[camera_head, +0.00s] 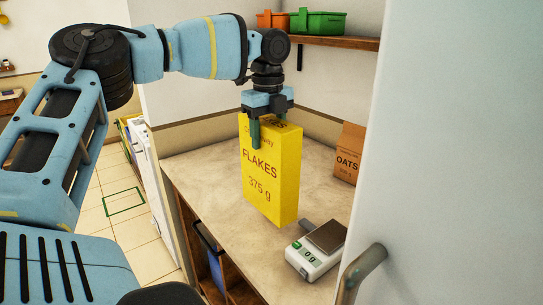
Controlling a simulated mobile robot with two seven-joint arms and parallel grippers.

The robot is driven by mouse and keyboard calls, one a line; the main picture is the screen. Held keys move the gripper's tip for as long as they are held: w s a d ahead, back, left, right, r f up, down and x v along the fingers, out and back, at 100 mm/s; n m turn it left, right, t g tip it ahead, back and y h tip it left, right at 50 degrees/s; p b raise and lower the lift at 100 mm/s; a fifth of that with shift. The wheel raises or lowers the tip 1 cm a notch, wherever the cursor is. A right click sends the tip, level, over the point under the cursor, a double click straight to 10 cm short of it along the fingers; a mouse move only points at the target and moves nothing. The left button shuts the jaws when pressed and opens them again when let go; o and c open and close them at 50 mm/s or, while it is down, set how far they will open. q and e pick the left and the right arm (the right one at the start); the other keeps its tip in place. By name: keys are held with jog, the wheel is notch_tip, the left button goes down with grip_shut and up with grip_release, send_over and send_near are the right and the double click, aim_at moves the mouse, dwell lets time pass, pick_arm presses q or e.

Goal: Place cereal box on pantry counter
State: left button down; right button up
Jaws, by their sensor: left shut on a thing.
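A yellow cereal box (270,180) marked "FLAKES 375 g" is upright at the middle of the camera_head view. My left gripper (266,130) comes down from above and is shut on the box's top edge, one finger showing against the front face. The box is over the pantry counter (205,175), a beige top with a wooden cabinet below. I cannot tell whether the box's bottom touches the counter. My right gripper is not in view.
A kitchen scale (316,250) stands close to the right of the box, near the front edge. A brown OATS box (348,153) is at the back right. A shelf (335,42) holds an orange bin (272,20) and a green bin (318,22). A pale panel with a handle (360,272) blocks the right. The counter's left part is clear.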

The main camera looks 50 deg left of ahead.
pick_arm(q)
jog(key=shift+f, duration=2.3)
jog(key=shift+f, duration=0.15)
jog(key=c, duration=0.5)
grip_release()
notch_tip(320, 180, up, 12)
jog(key=shift+r, duration=0.15)
